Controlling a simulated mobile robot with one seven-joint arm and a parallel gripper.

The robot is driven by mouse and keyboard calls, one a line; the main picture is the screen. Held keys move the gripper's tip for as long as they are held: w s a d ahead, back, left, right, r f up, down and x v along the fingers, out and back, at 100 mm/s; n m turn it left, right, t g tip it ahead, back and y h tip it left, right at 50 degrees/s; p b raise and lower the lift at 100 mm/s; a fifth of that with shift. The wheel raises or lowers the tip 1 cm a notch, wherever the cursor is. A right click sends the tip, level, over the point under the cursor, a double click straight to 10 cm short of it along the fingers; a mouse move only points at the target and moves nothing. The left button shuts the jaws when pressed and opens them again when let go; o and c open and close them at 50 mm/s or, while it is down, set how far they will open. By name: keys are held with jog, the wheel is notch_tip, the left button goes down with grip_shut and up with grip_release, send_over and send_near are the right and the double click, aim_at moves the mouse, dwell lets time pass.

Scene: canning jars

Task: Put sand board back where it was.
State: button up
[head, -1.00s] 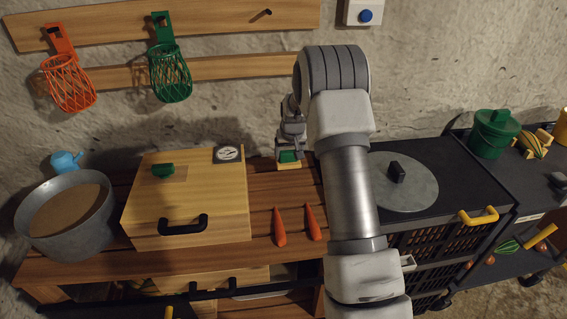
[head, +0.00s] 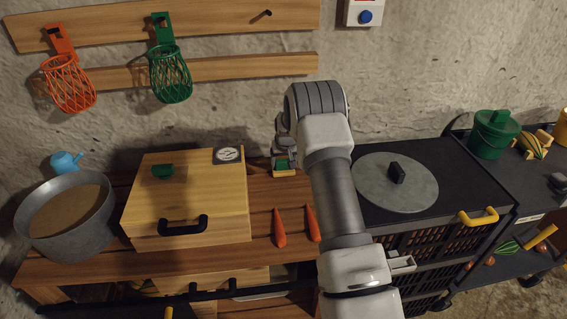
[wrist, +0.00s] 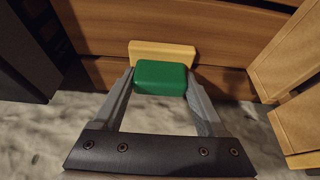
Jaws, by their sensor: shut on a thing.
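My gripper (head: 283,161) is behind the two carrots, to the right of the wooden box, near the back of the wooden counter. It is shut on the sand board, a small pale wooden board (wrist: 145,54) with a green grip (wrist: 160,78). In the wrist view the green grip sits between the two grey fingers, with the pale board beyond it over brown planks. In the head view only a small part of the sand board (head: 284,172) shows below the gripper. I cannot tell whether it touches the counter.
A wooden box (head: 190,205) with a black handle, a gauge and a green knob stands left. A grey pot (head: 75,240) of brown stuff is further left. Two carrots (head: 280,228) lie in front. A round lid (head: 370,185) lies on the black top at right.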

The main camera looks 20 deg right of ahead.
jog(key=shift+f, duration=0.2)
jog(key=o, duration=1.2)
jog(key=shift+o, duration=0.2)
